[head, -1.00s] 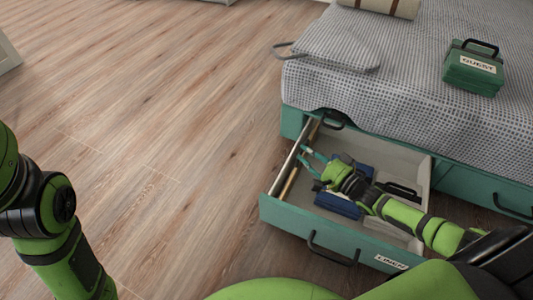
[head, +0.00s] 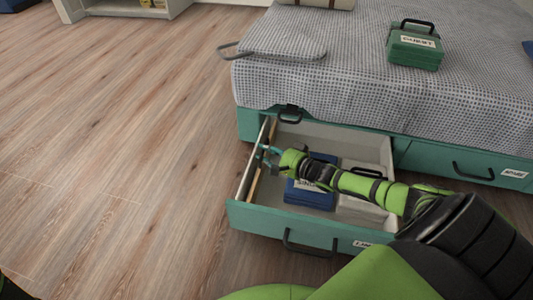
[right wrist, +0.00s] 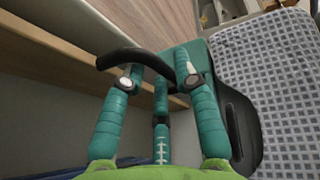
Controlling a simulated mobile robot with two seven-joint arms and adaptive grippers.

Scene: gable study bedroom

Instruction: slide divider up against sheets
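The divider (head: 260,165) is a thin tan wooden strip standing crosswise near the left wall of the open drawer. A tan wooden edge, seemingly the divider, shows at the left of the right wrist view (right wrist: 62,50). My left gripper is out of view.
The green drawer (head: 290,224) has a dark front handle. A dark curved handle (right wrist: 135,58) shows beyond my fingers. Floor at left is clear.

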